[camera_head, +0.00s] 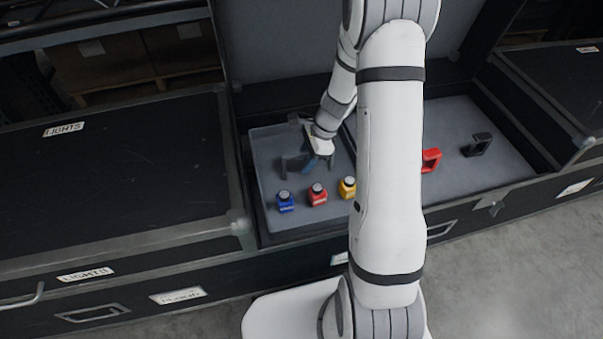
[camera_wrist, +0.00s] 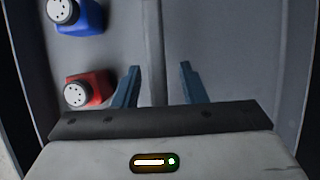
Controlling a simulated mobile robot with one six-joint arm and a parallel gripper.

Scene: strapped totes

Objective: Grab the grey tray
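The grey tray (camera_head: 266,178) sits in an open black case, left of my arm in the head view. It holds a blue bottle (camera_head: 285,201), a red bottle (camera_head: 317,194) and a yellow bottle (camera_head: 347,188) along its near side. My gripper (camera_head: 312,164) is over the tray's middle to right part, behind the bottles, pointing down. In the wrist view its blue fingers (camera_wrist: 158,72) are apart with a grey ridge or edge running between them. I cannot tell whether they touch it. The blue bottle (camera_wrist: 73,14) and red bottle (camera_wrist: 88,89) are to their left.
Right of my arm, another grey surface in the case bears a red piece (camera_head: 431,160) and a dark block (camera_head: 477,145). A closed black case (camera_head: 110,170) labelled "LIGHTS" stands at left. My arm hides the middle. Grey floor lies in front.

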